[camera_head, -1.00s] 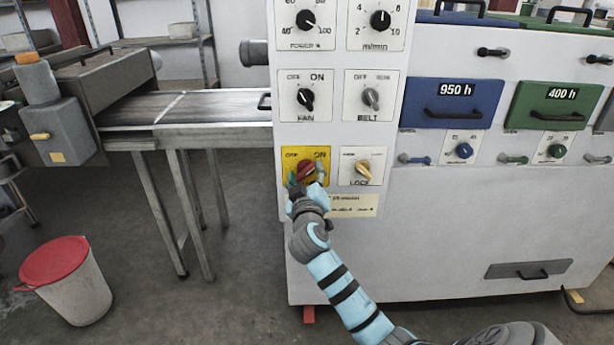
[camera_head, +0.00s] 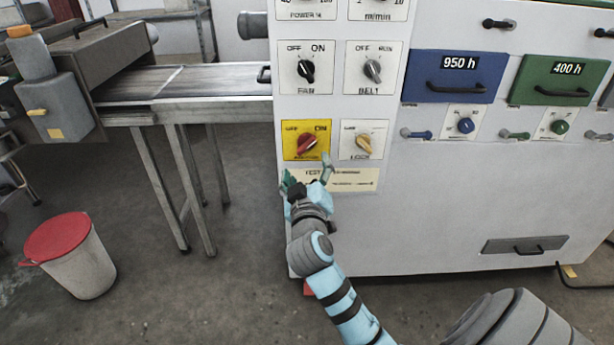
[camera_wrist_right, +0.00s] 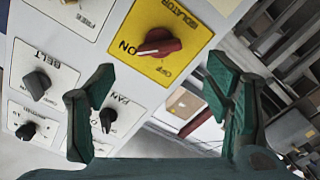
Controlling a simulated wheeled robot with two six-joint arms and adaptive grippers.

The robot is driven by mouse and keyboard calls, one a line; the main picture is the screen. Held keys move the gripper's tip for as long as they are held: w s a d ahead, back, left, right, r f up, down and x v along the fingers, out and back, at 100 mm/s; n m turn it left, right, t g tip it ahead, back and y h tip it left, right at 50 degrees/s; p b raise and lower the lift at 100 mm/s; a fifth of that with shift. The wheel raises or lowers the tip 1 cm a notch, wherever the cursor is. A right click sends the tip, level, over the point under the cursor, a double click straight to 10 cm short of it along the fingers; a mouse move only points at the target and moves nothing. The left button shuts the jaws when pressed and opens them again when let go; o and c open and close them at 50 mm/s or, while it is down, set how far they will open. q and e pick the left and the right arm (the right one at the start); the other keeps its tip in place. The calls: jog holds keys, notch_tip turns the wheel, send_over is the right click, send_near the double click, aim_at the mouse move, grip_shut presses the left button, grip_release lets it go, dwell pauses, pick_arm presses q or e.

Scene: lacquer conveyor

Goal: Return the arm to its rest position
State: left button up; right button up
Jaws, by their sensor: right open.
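The red isolator knob (camera_head: 307,145) sits on a yellow plate on the white panel, its handle slanting up toward ON. In the right wrist view the knob (camera_wrist_right: 160,43) shows its white mark on the ON side. My right gripper (camera_head: 306,174) is just below the yellow plate, in front of the panel, with its fingers spread. In the right wrist view the green fingers (camera_wrist_right: 160,84) stand wide apart with nothing between them, clear of the knob. My left gripper is in neither view.
The lock knob (camera_head: 365,144), fan knob (camera_head: 306,70) and belt knob (camera_head: 372,69) are close by on the panel. A conveyor table (camera_head: 190,110) stands to the left. A white bin with a red lid (camera_head: 57,237) is on the floor. Floor left of the cabinet is partly clear.

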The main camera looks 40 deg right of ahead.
jog(key=v, duration=0.3)
jog(key=shift+s+a, duration=0.15)
jog(key=shift+a, duration=0.05)
